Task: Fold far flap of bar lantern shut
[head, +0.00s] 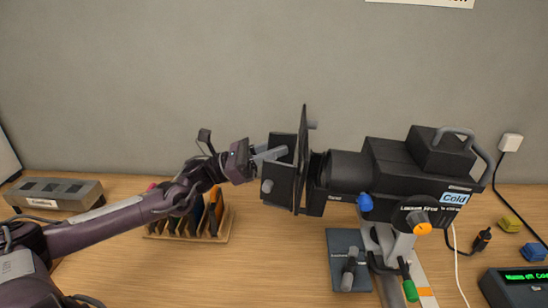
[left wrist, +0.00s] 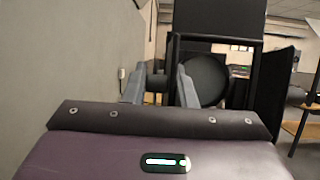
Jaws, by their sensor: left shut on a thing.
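The black bar lantern (head: 400,170) is mounted on a stand at the right, with its barrel pointing left and a "Cold" label on its side. Dark flaps stand around its front frame. The far flap (head: 283,145) is partly hidden behind my left gripper (head: 272,154). The near flap (head: 278,188) has a grey knob on it, and a tall flap (head: 302,140) stands upright. In the left wrist view, my left gripper (left wrist: 160,88) has its fingers on either side of a dark round knob (left wrist: 157,82). The round lens (left wrist: 207,80) shows just right of the fingers.
A wooden rack (head: 222,230) with coloured cards stands below my left arm. A grey box (head: 55,193) sits at the left. A dark plate with a knob (head: 348,260) lies below the lantern. A display console (head: 515,285) is at the right. The wall is close behind.

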